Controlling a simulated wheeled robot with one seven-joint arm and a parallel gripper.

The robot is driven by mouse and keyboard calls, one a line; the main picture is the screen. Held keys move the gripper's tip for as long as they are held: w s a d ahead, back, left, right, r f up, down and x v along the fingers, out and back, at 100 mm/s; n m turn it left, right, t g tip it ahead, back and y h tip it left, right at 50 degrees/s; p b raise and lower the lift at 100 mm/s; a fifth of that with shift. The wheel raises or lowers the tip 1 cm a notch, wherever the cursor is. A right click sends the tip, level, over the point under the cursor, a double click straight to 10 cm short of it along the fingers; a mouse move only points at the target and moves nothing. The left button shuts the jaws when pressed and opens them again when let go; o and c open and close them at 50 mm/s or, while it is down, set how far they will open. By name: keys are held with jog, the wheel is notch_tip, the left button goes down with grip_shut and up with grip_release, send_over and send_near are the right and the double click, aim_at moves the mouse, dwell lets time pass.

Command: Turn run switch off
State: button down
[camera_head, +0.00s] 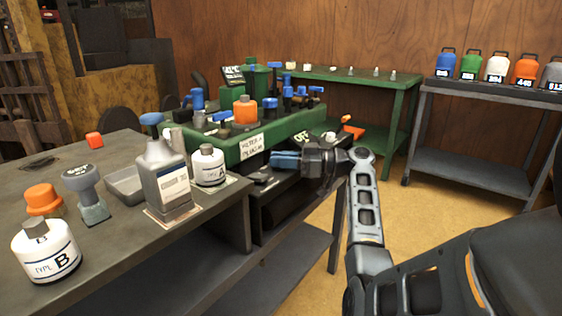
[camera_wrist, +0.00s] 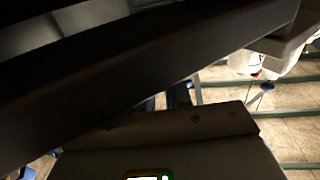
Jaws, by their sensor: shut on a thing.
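My gripper (camera_head: 278,160), with blue fingers, is at the front side of the green-topped bench (camera_head: 222,150) in the head view. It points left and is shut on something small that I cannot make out. In the wrist view, dark slabs fill most of the picture, and a small lit display with a green light (camera_wrist: 148,177) shows at the bottom edge.
An orange lever (camera_head: 352,128) stands just right of the panel. Bottles, including the white one marked B (camera_head: 46,254), and a grey tray (camera_head: 126,185) are on the left table. A green table (camera_head: 400,82) and a shelf with colored jugs (camera_head: 480,95) stand behind. Floor at right is clear.

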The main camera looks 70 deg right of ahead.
jog(key=c, duration=1.1)
grip_release()
jog(key=shift+c, duration=0.2)
jog(key=v, duration=0.7)
jog(key=shift+s+p, duration=0.3)
jog(key=shift+s+d, duration=0.1)
jog(key=shift+d, duration=0.1)
